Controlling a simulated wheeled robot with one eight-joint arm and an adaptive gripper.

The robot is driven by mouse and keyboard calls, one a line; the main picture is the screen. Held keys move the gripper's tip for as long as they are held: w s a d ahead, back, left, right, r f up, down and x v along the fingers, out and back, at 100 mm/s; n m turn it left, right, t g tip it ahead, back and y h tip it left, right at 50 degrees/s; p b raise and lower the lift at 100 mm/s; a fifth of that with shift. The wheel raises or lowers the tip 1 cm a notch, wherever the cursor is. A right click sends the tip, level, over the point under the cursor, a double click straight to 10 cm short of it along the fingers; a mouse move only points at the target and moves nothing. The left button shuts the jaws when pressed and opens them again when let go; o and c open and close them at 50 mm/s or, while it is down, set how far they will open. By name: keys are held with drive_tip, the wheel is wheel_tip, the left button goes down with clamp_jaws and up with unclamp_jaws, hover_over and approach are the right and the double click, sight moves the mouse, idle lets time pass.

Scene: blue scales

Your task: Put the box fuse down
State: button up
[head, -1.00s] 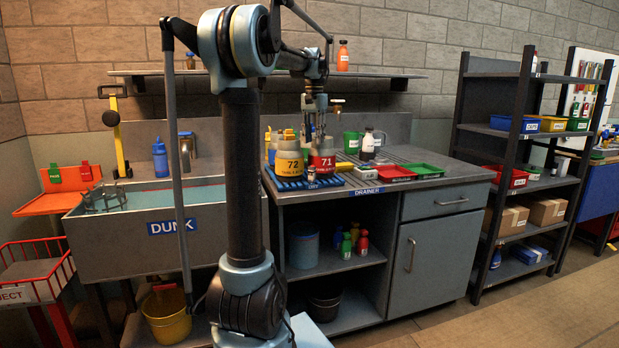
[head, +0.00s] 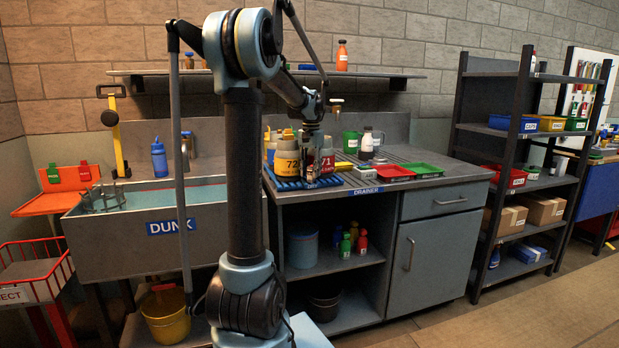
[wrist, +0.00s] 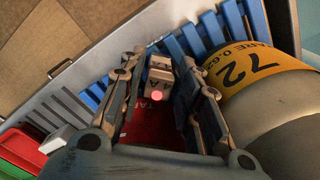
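The box fuse (wrist: 161,68) looks like a small beige block with dark lettering. In the wrist view it sits between my fingertips, above the blue slatted rack (wrist: 210,30). My gripper (wrist: 162,66) looks shut on it, with a finger close on each side. Whether its underside touches the rack is hidden. In the head view my gripper (head: 313,168) is low at the front of the rack, by the bottles marked 72 (head: 287,158) and 71 (head: 327,160). The fuse is too small to make out there.
Bottle 72 stands close to my right finger in the wrist view. A red surface with lettering lies below the fingers. Red (head: 394,172) and green (head: 424,170) trays sit right of the rack on the drainer. The sink (head: 150,225) is to the left.

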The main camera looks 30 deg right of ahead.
drive_tip(key=shift+f, duration=0.8)
clamp_jaws()
drive_tip(key=shift+r, duration=0.1)
wheel_tip(320, 180, up, 10)
drive_tip(key=shift+f, duration=0.1)
